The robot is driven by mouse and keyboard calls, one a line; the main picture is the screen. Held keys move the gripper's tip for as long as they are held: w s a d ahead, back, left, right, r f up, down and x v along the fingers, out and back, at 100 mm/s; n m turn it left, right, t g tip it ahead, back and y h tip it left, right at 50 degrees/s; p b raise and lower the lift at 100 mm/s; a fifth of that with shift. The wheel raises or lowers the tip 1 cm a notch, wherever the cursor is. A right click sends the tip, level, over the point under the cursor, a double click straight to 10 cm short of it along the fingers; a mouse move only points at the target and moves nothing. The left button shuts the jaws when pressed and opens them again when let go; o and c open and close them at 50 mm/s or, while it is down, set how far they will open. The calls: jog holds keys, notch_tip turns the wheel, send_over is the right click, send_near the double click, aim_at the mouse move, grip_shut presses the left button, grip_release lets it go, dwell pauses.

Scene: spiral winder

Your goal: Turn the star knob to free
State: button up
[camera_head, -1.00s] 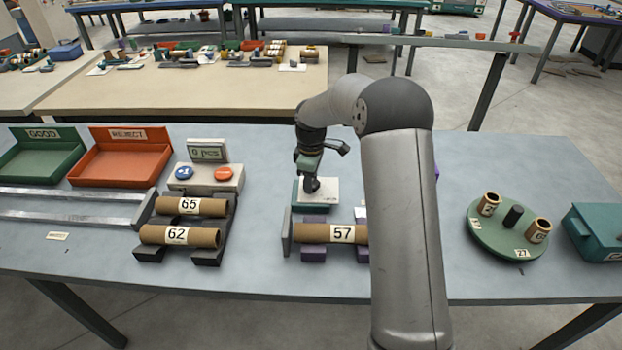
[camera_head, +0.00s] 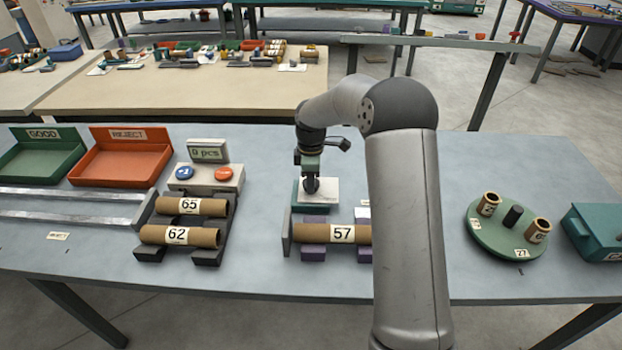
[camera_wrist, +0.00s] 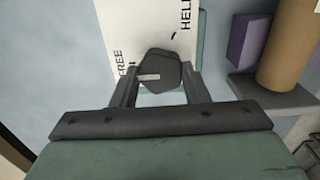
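The dark star knob (camera_wrist: 163,72) sits on a white plate printed FREE and HELD, seen in the wrist view. A pale pointer line on the knob points left, toward the FREE side. In the head view the knob (camera_head: 311,186) stands on the plate (camera_head: 324,192) of a small teal block. My gripper (camera_wrist: 162,78) has its two fingers on either side of the knob, apart from each other. It looks open, with a small gap at the right finger; contact at the left finger is unclear. In the head view my gripper (camera_head: 310,172) is right above the knob.
Tube 57 (camera_head: 320,234) lies on purple supports just in front. Tubes 65 (camera_head: 211,207) and 62 (camera_head: 205,238) lie on a dark rack left, by the counter (camera_head: 210,178). A green turntable (camera_head: 490,240) stands right. Bench between my arm and turntable is clear.

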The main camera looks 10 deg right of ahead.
jog(key=o, duration=0.3)
jog(key=shift+o, duration=0.2)
notch_tip(320, 180, up, 18)
jog(key=shift+f+b, duration=0.25)
jog(key=shift+b, duration=0.15)
